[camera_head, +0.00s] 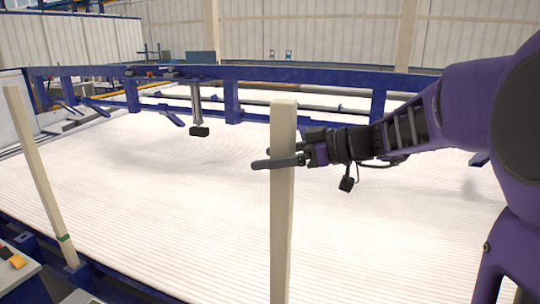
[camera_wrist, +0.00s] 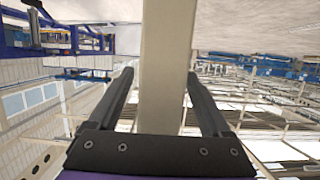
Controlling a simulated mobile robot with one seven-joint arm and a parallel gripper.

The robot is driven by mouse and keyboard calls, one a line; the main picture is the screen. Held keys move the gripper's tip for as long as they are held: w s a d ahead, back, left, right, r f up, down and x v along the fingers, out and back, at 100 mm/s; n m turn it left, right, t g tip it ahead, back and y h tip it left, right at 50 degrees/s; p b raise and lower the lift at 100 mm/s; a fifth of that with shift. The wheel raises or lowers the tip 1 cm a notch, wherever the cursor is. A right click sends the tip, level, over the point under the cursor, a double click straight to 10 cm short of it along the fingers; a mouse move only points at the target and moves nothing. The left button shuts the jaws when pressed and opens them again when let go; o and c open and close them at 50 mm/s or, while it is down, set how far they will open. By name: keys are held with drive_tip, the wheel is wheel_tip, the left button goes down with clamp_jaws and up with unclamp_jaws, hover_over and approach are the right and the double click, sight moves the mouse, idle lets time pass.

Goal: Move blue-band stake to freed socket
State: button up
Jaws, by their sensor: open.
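A pale, upright square stake (camera_head: 284,225) stands in the middle of the head view. Its lower end is out of frame, and no blue band shows on its visible part. My gripper (camera_head: 270,162) reaches in from the right near the stake's top, with one finger passing in front of it. In the wrist view the stake (camera_wrist: 166,50) runs between the two open fingers of my gripper (camera_wrist: 160,75), with a gap on each side. A second pale stake (camera_head: 38,175) with a green band near its foot leans slightly at the left, its foot at a blue socket (camera_head: 78,272).
A broad, white ribbed bed (camera_head: 170,215) fills the middle. A blue frame beam (camera_head: 290,75) crosses behind it, with a dark-ended hanging part (camera_head: 199,131) below. Blue edging (camera_head: 110,282) runs along the near left side. No freed socket can be made out.

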drive_tip(key=shift+w+a+f, duration=0.1)
drive_tip(key=shift+w+a, duration=0.05)
drive_tip(key=shift+a, duration=0.25)
clamp_jaws()
idle(1.3)
wheel_tip(320, 180, up, 9)
drive_tip(key=p, duration=0.1)
idle(0.8)
